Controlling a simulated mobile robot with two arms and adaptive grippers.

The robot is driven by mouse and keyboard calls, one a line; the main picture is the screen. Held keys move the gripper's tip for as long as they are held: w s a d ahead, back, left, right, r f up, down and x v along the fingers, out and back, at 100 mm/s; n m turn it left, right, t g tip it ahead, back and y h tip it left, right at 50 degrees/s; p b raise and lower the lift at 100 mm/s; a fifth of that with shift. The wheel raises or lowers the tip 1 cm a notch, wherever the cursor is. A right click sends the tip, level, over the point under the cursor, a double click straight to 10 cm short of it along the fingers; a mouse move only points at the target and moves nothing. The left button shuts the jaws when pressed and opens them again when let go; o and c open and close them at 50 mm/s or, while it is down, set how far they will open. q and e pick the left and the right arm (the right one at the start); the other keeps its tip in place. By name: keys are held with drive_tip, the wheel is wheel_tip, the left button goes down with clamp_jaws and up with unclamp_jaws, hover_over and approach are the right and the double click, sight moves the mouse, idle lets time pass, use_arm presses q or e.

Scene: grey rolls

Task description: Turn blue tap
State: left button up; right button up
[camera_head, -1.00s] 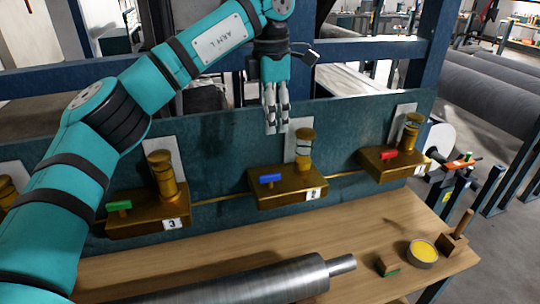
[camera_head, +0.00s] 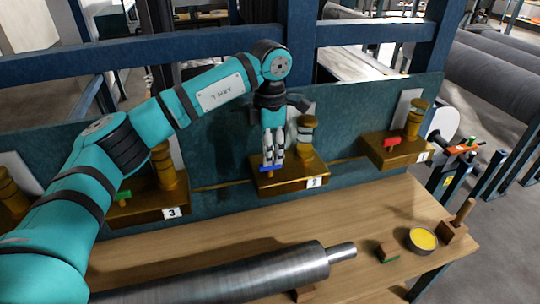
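The blue tap (camera_head: 271,169) is a small blue handle on the middle brass block (camera_head: 290,184), which carries a white number label and a brass cylinder (camera_head: 307,128). My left gripper (camera_head: 273,160) points down right at the blue tap, with its silver fingertips just above or touching it. The fingers look close together and hide part of the handle. I cannot tell whether they grip it. My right gripper is not in view.
A steel roller (camera_head: 230,275), a yellow-filled tin (camera_head: 423,239) and small wooden blocks (camera_head: 387,252) lie on the bench (camera_head: 370,215).

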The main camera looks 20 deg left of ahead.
sight(270, 169)
use_arm(q)
wheel_tip(270, 169, down, 2)
drive_tip(key=shift+f, duration=0.15)
drive_tip(key=shift+f+p, duration=0.3)
drive_tip(key=shift+f, duration=0.2)
drive_tip(key=c, duration=0.7)
clamp_jaws()
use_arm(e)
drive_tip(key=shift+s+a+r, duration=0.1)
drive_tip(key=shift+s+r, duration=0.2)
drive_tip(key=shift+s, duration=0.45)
